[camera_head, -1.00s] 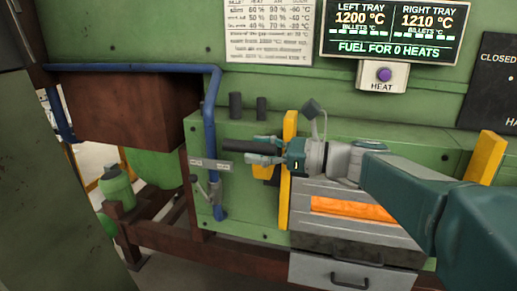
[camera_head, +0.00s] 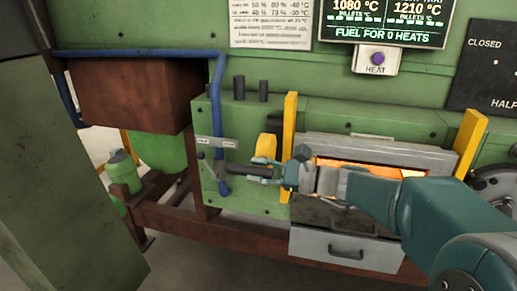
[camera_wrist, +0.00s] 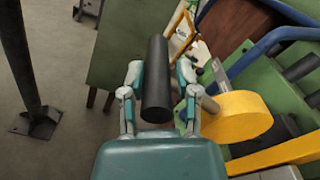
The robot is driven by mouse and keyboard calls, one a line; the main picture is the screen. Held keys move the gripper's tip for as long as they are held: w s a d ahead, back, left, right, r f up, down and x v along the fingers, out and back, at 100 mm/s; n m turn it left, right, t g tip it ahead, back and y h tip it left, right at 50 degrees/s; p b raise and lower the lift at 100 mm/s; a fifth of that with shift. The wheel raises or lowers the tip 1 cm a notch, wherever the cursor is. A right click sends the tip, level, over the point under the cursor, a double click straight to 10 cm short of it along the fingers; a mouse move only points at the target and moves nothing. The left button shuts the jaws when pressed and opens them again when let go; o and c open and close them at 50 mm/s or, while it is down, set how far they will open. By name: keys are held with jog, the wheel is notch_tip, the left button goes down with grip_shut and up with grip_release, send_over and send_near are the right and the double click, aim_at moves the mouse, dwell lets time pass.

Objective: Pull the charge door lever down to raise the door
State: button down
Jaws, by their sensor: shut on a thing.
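The charge door lever shows as a black cylindrical handle (camera_head: 239,168), held low beside a yellow round part (camera_head: 266,148). My gripper (camera_head: 268,176) is shut on this handle. In the wrist view, the handle (camera_wrist: 157,75) runs between my two fingers, and the yellow round part (camera_wrist: 236,115) is just right of them. The grey charge door (camera_head: 385,152) stands between two yellow posts, with a glowing orange opening (camera_head: 340,165) at its lower edge. My arm hides part of the door and opening.
A blue pipe (camera_head: 218,110) runs down left of the handle. A yellow post (camera_head: 290,130) stands just right of the lever. A grey drawer (camera_head: 320,247) is below the door. A heat button (camera_head: 377,58) is above.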

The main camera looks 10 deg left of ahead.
jog(key=w+f+n, duration=0.2)
jog(key=f+n, duration=0.3)
jog(key=f, duration=0.7)
jog(key=w+f+n, duration=0.2)
jog(key=f+n, duration=0.3)
jog(key=f, duration=0.7)
jog(key=shift+w+d, duration=0.3)
jog(key=shift+f, duration=0.2)
jog(key=shift+c, duration=2.2)
grip_release()
jog(key=shift+w, duration=0.1)
jog(key=shift+w+a+f, duration=0.1)
jog(key=shift+w+a, duration=0.05)
jog(key=d, duration=1.2)
jog(key=shift+s, duration=0.45)
